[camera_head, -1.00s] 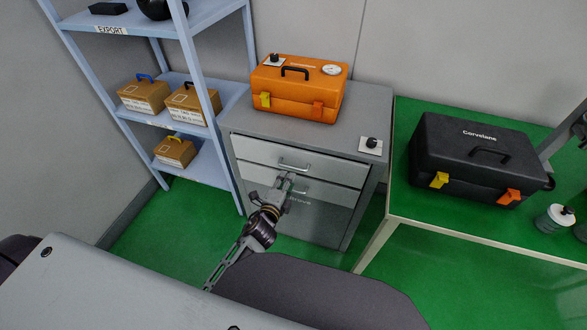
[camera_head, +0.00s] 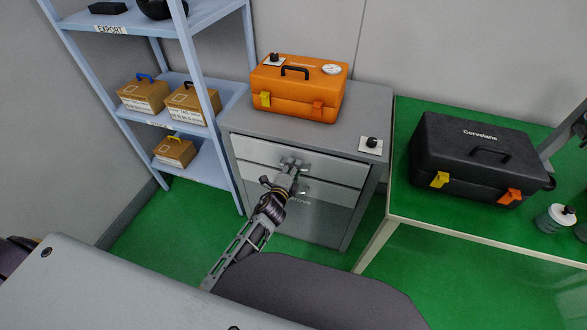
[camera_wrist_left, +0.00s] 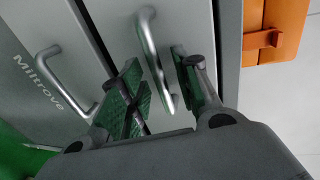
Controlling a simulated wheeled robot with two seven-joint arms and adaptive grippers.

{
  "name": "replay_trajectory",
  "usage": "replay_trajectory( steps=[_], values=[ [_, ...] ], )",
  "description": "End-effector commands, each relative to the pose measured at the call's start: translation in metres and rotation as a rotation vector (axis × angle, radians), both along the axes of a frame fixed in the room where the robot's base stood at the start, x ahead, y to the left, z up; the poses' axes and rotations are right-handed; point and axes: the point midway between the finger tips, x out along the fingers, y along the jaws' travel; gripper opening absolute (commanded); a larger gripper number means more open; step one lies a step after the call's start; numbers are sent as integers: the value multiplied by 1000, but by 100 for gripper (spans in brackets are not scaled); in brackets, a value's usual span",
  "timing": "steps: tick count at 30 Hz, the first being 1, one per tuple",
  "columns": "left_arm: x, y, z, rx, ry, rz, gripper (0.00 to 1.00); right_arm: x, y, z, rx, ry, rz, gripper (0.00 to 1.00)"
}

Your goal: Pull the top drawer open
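The grey cabinet (camera_head: 365,95) stands between the shelf and the green table. Its top drawer (camera_head: 335,166) is closed, with a silver bar handle that shows clearly in the left wrist view (camera_wrist_left: 149,45). My left gripper (camera_head: 292,163) is at the top drawer's front and partly hides the handle in the head view. In the left wrist view its green-padded fingers (camera_wrist_left: 158,92) are open, one on each side of the handle, with gaps visible. A lower drawer (camera_head: 336,192) with its own handle (camera_wrist_left: 58,75) is also closed. My right gripper is in neither view.
An orange toolbox (camera_head: 298,88) and a small panel with a black knob (camera_head: 371,145) sit on the cabinet top. A blue-grey shelf (camera_head: 205,75) with several boxes stands left. A green table (camera_head: 430,215) with a black toolbox (camera_head: 455,150) stands right.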

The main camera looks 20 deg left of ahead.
Motion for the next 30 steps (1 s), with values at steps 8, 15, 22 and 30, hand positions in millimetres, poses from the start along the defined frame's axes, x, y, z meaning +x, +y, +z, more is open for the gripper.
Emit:
replay_trajectory(
  steps=[8, 15, 22, 30],
  values=[
    [7, 0, -1, 0, 0, 0, 32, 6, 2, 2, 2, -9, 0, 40],
    [7, 0, -1, 0, 0, 0, 31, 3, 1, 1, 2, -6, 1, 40],
    [7, 0, -1, 0, 0, 0, 1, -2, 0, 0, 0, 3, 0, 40],
    [7, 0, -1, 0, 0, 0, 0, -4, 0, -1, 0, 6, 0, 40]
  ],
)
